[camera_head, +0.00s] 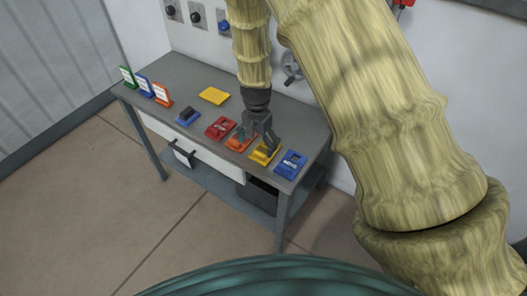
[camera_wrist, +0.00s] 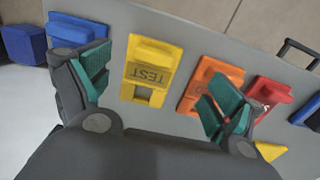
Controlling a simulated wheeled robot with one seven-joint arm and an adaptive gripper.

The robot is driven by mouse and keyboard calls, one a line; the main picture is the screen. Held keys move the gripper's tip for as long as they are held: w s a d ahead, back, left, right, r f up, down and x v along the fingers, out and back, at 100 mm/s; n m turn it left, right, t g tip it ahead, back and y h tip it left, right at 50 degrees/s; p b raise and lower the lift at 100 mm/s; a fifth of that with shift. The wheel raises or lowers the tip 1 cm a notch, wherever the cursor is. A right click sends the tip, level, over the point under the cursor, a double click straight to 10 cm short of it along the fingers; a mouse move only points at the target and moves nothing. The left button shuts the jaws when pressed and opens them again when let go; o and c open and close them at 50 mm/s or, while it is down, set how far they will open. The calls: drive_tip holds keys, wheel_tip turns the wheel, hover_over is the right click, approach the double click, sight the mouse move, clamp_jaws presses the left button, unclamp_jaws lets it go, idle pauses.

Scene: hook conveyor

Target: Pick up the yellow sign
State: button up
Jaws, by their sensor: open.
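A plain yellow plate (camera_head: 213,96) lies flat towards the back of the grey table. Near the front edge, a yellow piece (camera_head: 263,154) stands in a row of coloured pieces. In the wrist view this yellow piece (camera_wrist: 154,62) shows a raised bar, a label reading TEST and a slot. I cannot tell which of the two the task calls the sign. My gripper (camera_head: 261,139) is open and empty above the front row. In the wrist view my gripper (camera_wrist: 157,84) has its fingers spread, with the TEST piece showing between them.
An orange piece (camera_wrist: 208,86) and a blue piece (camera_wrist: 75,30) flank the TEST piece. Red (camera_head: 220,127) and another blue piece (camera_head: 187,116) lie further left. Green, blue and orange signs (camera_head: 162,95) stand upright at the table's left end. The wall is behind.

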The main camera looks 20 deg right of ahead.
sight(260, 154)
drive_tip(key=shift+s+d+f+p, duration=0.1)
drive_tip(key=shift+s+p, duration=0.25)
drive_tip(key=shift+s, duration=0.15)
drive_tip(key=shift+s+f, duration=0.15)
drive_tip(key=shift+f, duration=0.2)
drive_tip(key=f, duration=0.1)
drive_tip(key=f+p, duration=0.1)
drive_tip(key=f, duration=0.1)
drive_tip(key=shift+w, duration=0.2)
drive_tip(key=shift+s+f+p, duration=0.15)
drive_tip(key=shift+f+p, duration=0.05)
drive_tip(key=shift+p, duration=0.1)
drive_tip(key=shift+f, duration=0.1)
drive_tip(key=shift+f, duration=0.1)
drive_tip(key=c, duration=1.1)
